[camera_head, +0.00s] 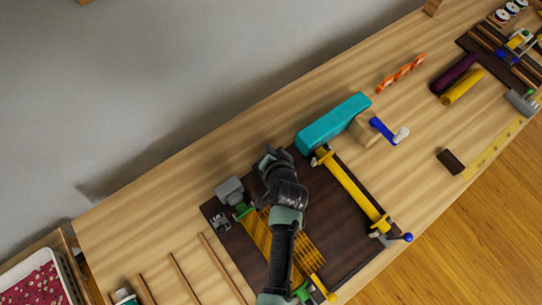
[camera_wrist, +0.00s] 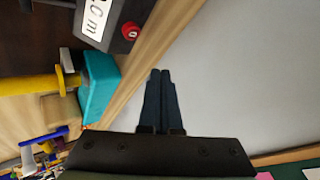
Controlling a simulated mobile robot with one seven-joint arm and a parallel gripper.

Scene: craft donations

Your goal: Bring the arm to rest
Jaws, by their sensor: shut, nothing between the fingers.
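My arm reaches up from the bottom of the head view, and my gripper (camera_head: 268,158) is over the far part of the dark brown mat (camera_head: 335,225) on the bench. In the wrist view my gripper (camera_wrist: 161,75) has its two dark fingers side by side and shut, with nothing between them. The fingers show against the grey wall and the bench's back edge. A teal block (camera_head: 333,122) lies to the right of my gripper; it also shows left of the fingers in the wrist view (camera_wrist: 100,82).
On the mat lie a yellow bar clamp (camera_head: 350,187), an orange slatted piece (camera_head: 308,253) and a grey block (camera_head: 229,190). A wooden mallet head (camera_head: 365,128), orange twisted piece (camera_head: 401,73) and yellow roll (camera_head: 462,87) lie to the right. A white-rimmed bin (camera_head: 62,257) stands lower left. Bare bench (camera_head: 140,230) shows left.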

